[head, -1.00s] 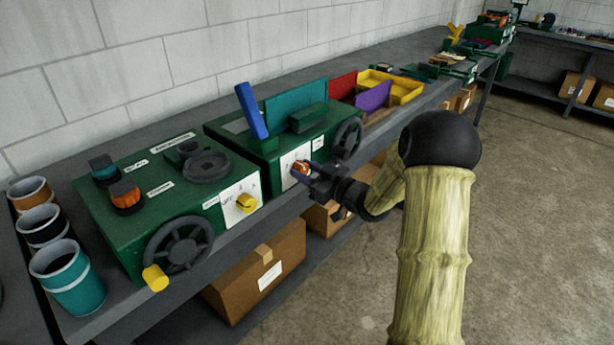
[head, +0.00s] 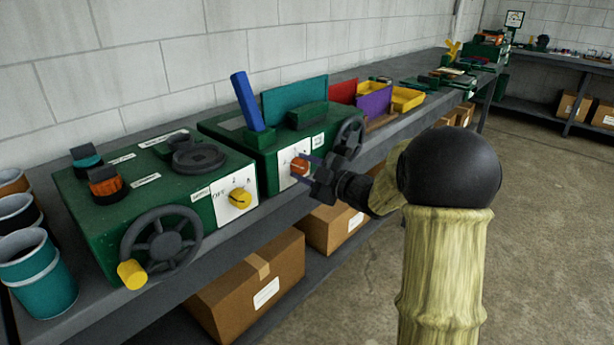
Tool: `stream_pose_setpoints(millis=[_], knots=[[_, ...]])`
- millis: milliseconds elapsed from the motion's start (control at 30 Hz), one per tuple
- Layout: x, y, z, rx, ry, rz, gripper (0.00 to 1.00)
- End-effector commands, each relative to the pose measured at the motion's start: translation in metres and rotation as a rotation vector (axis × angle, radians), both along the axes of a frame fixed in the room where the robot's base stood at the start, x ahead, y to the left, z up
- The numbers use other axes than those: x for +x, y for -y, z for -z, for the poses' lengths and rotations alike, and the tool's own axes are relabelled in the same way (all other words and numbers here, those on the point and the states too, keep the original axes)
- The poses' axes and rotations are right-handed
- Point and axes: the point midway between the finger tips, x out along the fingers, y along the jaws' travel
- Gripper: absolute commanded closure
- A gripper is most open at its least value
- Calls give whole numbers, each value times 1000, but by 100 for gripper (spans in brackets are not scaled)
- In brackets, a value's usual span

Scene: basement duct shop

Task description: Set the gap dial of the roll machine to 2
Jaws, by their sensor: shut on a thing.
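An orange-red dial (head: 299,167) sits on a white plate (head: 285,166) on the front of the right green machine (head: 262,145). My dark gripper (head: 308,171) is at this dial from the right, its jaws shut on it. The fingers partly cover the dial and the right of its plate. The marks on this plate are too small to read, so I cannot tell the dial's setting. A yellow dial (head: 240,198) sits on a larger white plate on the front of the left green machine (head: 92,232). My gripper is well away from it.
The left machine has a handwheel (head: 162,246) with a yellow grip jutting forward. Another handwheel (head: 350,137) is just beyond my gripper. Teal (head: 40,275) and other cups stand at the left. Cardboard boxes (head: 250,283) fill the lower shelf. The floor at right is clear.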

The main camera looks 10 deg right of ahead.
Motion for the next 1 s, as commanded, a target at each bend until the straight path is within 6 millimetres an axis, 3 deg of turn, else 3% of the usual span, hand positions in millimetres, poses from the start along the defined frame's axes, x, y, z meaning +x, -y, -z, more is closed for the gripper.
stream_pose_setpoints(millis=[533,567,667,1000], knots=[[1,4,0,-33,21,10,87],[1,4,0,-32,21,10,60],[1,4,0,-32,21,9,42],[-1,3,0,-30,20,5,42]])
